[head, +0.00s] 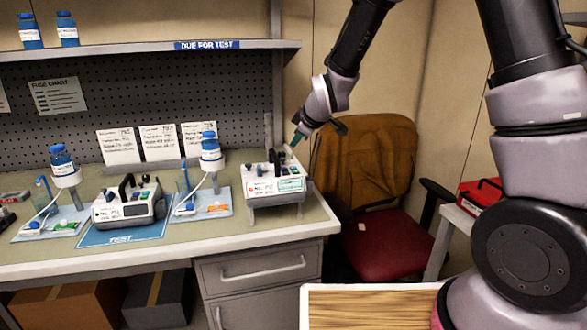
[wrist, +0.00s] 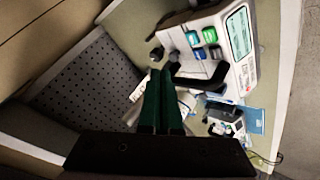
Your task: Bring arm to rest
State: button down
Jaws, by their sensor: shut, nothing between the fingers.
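My gripper (head: 296,140) is at the end of my raised arm, above the right end of the bench in the head view. Its green fingers (wrist: 160,98) are together and empty in the wrist view. A white infusion pump (head: 262,186) with a green screen and black handle stands just below it at the bench's right end. This pump also shows in the wrist view (wrist: 238,62), close beyond the fingertips. I see no clear contact between fingers and pump.
Another pump (head: 122,211) stands on a blue test mat (head: 125,236), between two trays with blue-capped bottles (head: 64,165). A shelf (head: 130,51) and pegboard are behind. A chair with a brown jacket (head: 375,155) stands right of the bench. A red box (head: 480,194) sits further right.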

jog(key=shift+r, duration=0.1)
jog(key=s+d+r+m+h, duration=0.1)
jog(key=s+d+r+m, duration=0.3)
jog(key=d+r, duration=0.35)
jog(key=s+d+r+m, duration=0.4)
jog(key=d+r+m, duration=0.1)
jog(key=d+r, duration=0.25)
jog(key=s+d+r+m, duration=0.2)
jog(key=s+d+m, duration=0.3)
jog(key=s, duration=0.4)
jog(key=s+d+r+m+g+h, duration=0.1)
jog(key=s+d+m, duration=0.3)
jog(key=s, duration=0.5)
jog(key=shift+d+r+m, duration=0.4)
jog(key=shift+d+r, duration=0.5)
jog(key=shift+d, duration=0.2)
